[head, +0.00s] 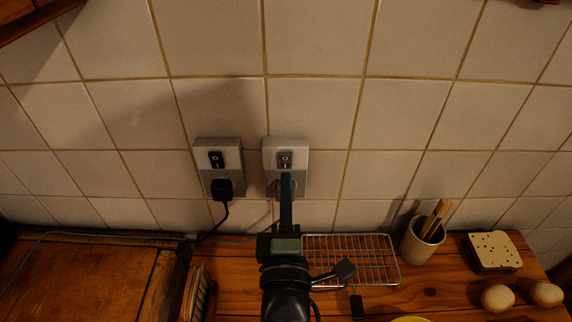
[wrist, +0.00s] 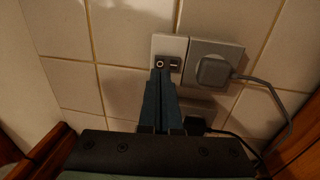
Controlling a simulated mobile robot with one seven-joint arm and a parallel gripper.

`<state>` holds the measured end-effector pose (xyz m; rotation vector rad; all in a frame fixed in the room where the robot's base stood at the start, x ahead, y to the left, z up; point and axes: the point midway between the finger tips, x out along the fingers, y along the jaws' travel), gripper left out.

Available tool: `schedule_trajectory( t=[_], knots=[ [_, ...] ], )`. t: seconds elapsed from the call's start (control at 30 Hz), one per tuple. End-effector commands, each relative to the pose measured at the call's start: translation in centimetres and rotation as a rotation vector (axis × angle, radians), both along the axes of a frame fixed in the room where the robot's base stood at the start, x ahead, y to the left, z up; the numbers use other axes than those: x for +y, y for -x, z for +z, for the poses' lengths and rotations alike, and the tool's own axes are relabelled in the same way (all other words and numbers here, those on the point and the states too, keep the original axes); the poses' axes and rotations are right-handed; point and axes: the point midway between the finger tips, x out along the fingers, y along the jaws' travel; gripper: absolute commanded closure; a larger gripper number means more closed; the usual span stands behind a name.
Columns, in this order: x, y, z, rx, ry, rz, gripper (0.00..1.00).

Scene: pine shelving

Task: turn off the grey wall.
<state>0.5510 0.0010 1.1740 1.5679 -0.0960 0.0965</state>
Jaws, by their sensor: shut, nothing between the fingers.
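Two wall sockets with dark rocker switches are on the tiled wall. The right socket (head: 298,146) has its switch (head: 285,158) visible just above my gripper (head: 286,176). The left socket (head: 232,150) has a black plug (head: 222,188). In the wrist view, the near socket (wrist: 162,43) has a dark switch (wrist: 167,64) with a ring mark and a grey plug (wrist: 213,71) beside it. My gripper (wrist: 159,74) is shut and empty, its tips at the switch's edge. I cannot tell whether they touch. My gripper hides that socket's lower part in the head view.
Below on the wooden counter are a wire rack (head: 365,262), a cup with wooden utensils (head: 418,245), a bread slice (head: 493,252) and two eggs (head: 497,297). A black cord (head: 212,232) runs left from the black plug. The wall above the sockets is clear.

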Motion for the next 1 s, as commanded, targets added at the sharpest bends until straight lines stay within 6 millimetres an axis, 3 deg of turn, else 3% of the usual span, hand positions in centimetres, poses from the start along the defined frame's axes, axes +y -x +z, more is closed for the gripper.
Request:
schedule_trajectory(
  t=[0.1,0.3,0.73,0.9,1.0],
  knots=[
    [-0.1,-1.8,0.5,0.0,-0.001,-0.001,1.0],
    [0.0,-3.3,0.5,-0.001,0.0,0.001,1.0],
    [0.0,-3.7,0.4,-0.001,0.0,0.002,1.0],
    [0.0,-4.6,1.7,0.037,-0.001,0.0,1.0],
    [0.0,-4.5,1.1,0.034,-0.001,-0.001,1.0]
  ],
)
